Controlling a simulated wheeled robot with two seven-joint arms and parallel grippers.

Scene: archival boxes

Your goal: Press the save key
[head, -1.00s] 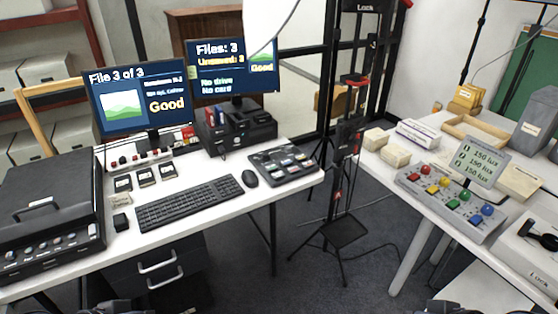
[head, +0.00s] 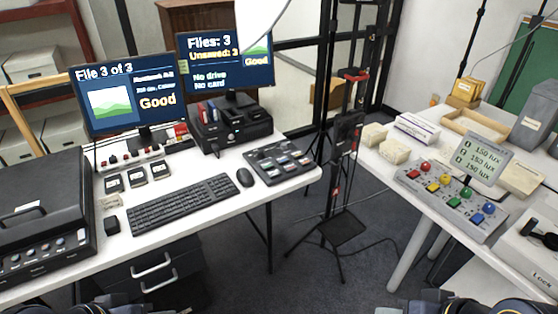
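A black keypad (head: 283,162) with several small coloured and pale keys lies at the right end of the left desk (head: 205,225). The key labels are too small to read, so I cannot tell which one is the save key. The left monitor (head: 125,100) reads "File 3 of 3" and "Good". The right monitor (head: 222,62) reads "Files: 3", "Unsaved: 3", "No drive", "No card". Dark parts of my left arm (head: 95,309) and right arm (head: 435,303) show at the bottom edge, well away from the keypad. Their fingertips are not clear.
A black keyboard (head: 182,203), mouse (head: 245,177), several dark cards and a black scanner (head: 45,225) share the left desk. A tripod stand (head: 343,150) rises between the desks. The right table holds a button console (head: 450,198) with a lux display.

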